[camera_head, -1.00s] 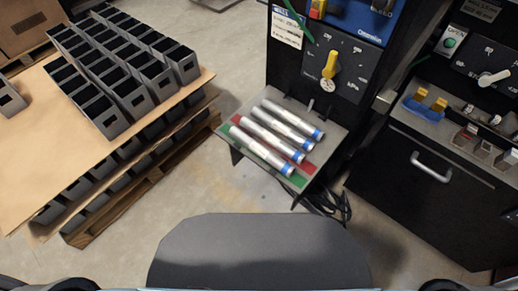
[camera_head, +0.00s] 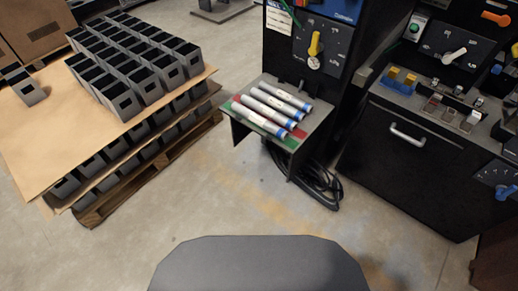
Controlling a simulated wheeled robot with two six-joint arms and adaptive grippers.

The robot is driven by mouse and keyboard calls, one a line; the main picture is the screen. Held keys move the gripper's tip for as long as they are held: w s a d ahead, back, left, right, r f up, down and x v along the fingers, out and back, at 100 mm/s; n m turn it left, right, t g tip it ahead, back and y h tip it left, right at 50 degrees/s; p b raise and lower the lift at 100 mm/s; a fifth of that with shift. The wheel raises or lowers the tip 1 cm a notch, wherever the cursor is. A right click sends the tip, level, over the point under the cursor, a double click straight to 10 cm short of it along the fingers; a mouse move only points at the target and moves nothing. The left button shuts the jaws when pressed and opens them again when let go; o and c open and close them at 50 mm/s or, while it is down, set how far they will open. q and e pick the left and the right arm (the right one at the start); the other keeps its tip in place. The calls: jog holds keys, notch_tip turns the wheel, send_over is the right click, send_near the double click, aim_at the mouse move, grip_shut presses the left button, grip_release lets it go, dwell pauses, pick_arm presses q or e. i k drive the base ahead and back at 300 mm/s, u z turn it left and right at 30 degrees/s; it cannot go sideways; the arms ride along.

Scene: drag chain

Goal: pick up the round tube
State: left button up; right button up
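Several round tubes (camera_head: 267,109) lie side by side on a small shelf (camera_head: 309,127) fixed to a black machine. They are silvery grey with white labels and blue ends toward the right; red bands show at some of their left ends. Red and green patches show on the shelf around them. Neither of my grippers shows in this view, so no tube is seen held.
Left, a pallet with cardboard sheets (camera_head: 50,125) carries rows of grey square tubes (camera_head: 122,100). Black cables (camera_head: 318,185) hang below the shelf. A black cabinet (camera_head: 385,165) with controls stands at the right. The floor (camera_head: 225,205) before the shelf is clear.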

aim_at(280, 134)
jog(key=u, duration=0.15)
jog(key=k, duration=0.15)
jog(key=u, duration=0.35)
jog(key=i, duration=0.55)
jog(key=u, duration=0.6)
